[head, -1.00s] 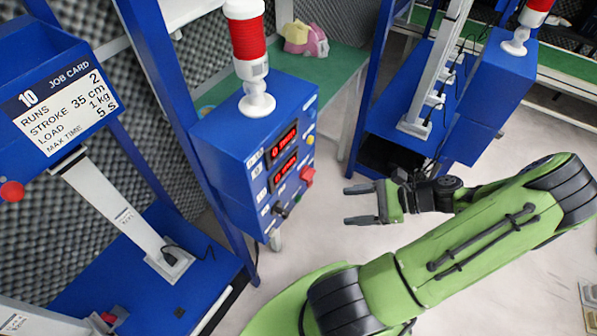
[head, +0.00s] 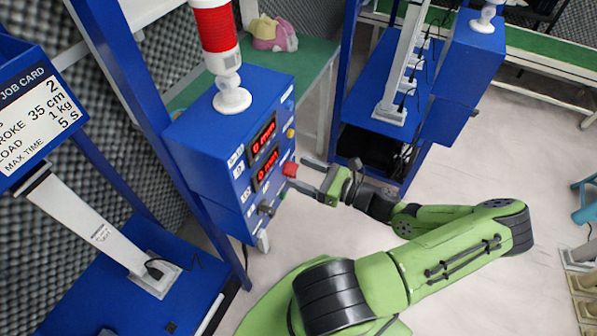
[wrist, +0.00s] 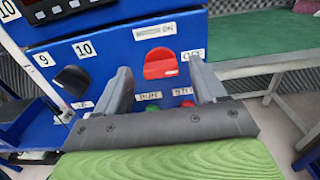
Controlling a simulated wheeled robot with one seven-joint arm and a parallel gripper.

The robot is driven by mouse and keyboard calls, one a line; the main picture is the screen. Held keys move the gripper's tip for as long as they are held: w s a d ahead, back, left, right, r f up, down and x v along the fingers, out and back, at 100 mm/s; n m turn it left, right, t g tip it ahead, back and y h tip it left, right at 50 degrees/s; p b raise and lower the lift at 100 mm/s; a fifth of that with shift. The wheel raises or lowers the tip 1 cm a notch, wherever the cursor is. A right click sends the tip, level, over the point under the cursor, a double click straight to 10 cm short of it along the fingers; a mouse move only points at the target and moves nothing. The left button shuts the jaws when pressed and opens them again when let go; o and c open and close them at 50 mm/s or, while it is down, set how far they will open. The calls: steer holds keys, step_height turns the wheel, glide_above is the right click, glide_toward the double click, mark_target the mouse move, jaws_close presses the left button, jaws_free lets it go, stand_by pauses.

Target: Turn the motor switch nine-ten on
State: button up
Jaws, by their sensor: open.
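The blue control box (head: 190,140) stands left of centre in the head view, with two red displays on its face. A red switch (head: 290,169) sits on that face. In the wrist view the red switch (wrist: 160,64) has an ON label (wrist: 154,30) above it and an OFF label (wrist: 193,54) at its right. I cannot tell surely which label it points to. A black knob (wrist: 72,80) is at its left, near labels 9 and 10. My gripper (head: 301,173) is open in front of the switch, its fingers (wrist: 160,68) appearing either side of it. Contact is unclear.
Green and red buttons (wrist: 187,104) sit below the switch, partly hidden by my gripper. A red-and-white signal lamp (head: 215,40) stands on the box. A blue upright (head: 125,85) is beside it. A green bench (head: 312,58) lies behind. Pale floor (head: 480,150) is open at right.

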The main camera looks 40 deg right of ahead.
steer(key=shift+x, duration=0.85)
steer(key=shift+c, duration=0.3)
steer(key=c, duration=1)
